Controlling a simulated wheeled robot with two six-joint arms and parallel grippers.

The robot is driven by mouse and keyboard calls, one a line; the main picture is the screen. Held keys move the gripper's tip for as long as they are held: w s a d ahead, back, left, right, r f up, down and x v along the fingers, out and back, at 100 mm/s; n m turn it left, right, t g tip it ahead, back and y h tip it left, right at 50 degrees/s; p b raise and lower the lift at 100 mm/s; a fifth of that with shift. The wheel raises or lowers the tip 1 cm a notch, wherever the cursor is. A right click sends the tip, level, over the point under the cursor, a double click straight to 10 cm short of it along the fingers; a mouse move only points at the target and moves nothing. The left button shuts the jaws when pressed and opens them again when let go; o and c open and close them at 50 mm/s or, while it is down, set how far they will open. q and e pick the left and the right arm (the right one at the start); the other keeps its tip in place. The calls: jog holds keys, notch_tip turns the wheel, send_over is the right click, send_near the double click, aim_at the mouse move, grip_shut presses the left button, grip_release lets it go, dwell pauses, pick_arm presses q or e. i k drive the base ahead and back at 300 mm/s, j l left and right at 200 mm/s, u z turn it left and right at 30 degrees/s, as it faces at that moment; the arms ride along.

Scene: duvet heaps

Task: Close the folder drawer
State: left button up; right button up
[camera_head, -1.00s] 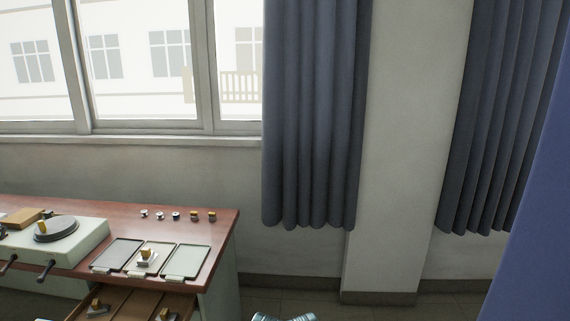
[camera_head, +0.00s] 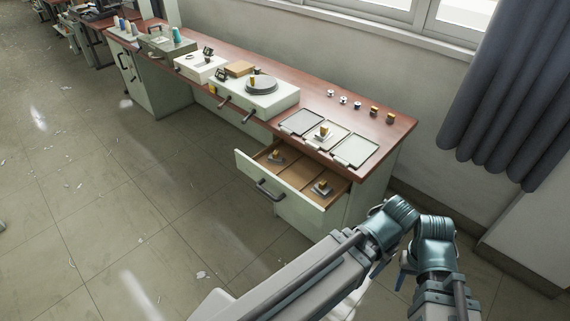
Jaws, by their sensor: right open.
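The drawer (camera_head: 247,166) is pulled out of the pale green desk cabinet below the wooden worktop. Its front panel is light green with a dark bar handle (camera_head: 268,191). Its brown interior is divided and holds small stamp-like items with yellow knobs (camera_head: 322,187). My right arm is folded at the lower right, in front of the drawer's right side. My right gripper (camera_head: 390,272) is partly hidden by the arm links, low and to the right of the drawer, apart from it and open. My left gripper is not in view.
The worktop (camera_head: 395,133) carries trays (camera_head: 354,151), a round turntable device (camera_head: 261,83), boxes and several small knobs along the back edge. A curtain (camera_head: 510,95) hangs at the right. The tiled floor (camera_head: 130,220) left of the drawer is mostly clear.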

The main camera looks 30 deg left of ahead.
aim_at(292, 182)
jog(key=u, duration=0.4)
jog(key=j+u, duration=0.15)
jog(key=u, duration=0.6)
